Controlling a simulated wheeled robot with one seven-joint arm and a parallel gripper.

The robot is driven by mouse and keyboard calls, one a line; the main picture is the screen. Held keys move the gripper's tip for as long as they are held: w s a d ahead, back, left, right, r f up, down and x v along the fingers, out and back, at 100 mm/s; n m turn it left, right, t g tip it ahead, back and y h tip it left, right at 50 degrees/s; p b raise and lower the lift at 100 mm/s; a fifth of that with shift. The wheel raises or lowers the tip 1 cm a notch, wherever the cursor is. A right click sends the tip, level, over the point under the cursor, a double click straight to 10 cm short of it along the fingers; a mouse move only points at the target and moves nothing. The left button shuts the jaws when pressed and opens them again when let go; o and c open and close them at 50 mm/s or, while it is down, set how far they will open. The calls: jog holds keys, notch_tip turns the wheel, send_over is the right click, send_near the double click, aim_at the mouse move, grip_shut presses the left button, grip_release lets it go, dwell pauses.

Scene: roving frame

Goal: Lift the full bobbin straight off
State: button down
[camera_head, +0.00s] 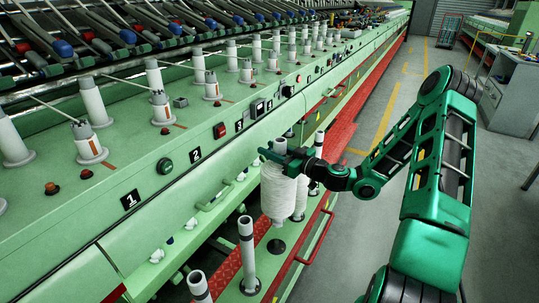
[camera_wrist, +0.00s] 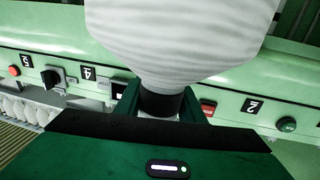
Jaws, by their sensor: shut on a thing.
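The full bobbin (camera_head: 277,196) is a thick white roll of yarn, upright at the near side of the green machine. My gripper (camera_head: 285,157) is at its top. In the wrist view, my gripper (camera_wrist: 160,104) has its two fingers on either side of the bobbin's dark tube end, and the white yarn body (camera_wrist: 182,42) spreads out beyond them. A dark round base (camera_head: 276,246) sits below the bobbin, with a gap between the two. Whether a spindle still reaches into the bobbin I cannot tell.
Another white bobbin (camera_head: 300,199) stands close behind the held one. Bare tubes (camera_head: 247,255) stand nearer on the lower rail. The green machine panel (camera_head: 180,185) with buttons and number plates runs close along the left. Open grey floor (camera_head: 500,200) lies to the right.

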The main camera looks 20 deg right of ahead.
notch_tip(320, 180, up, 10)
jog(key=shift+f, duration=0.15)
dwell(1.4)
dwell(0.5)
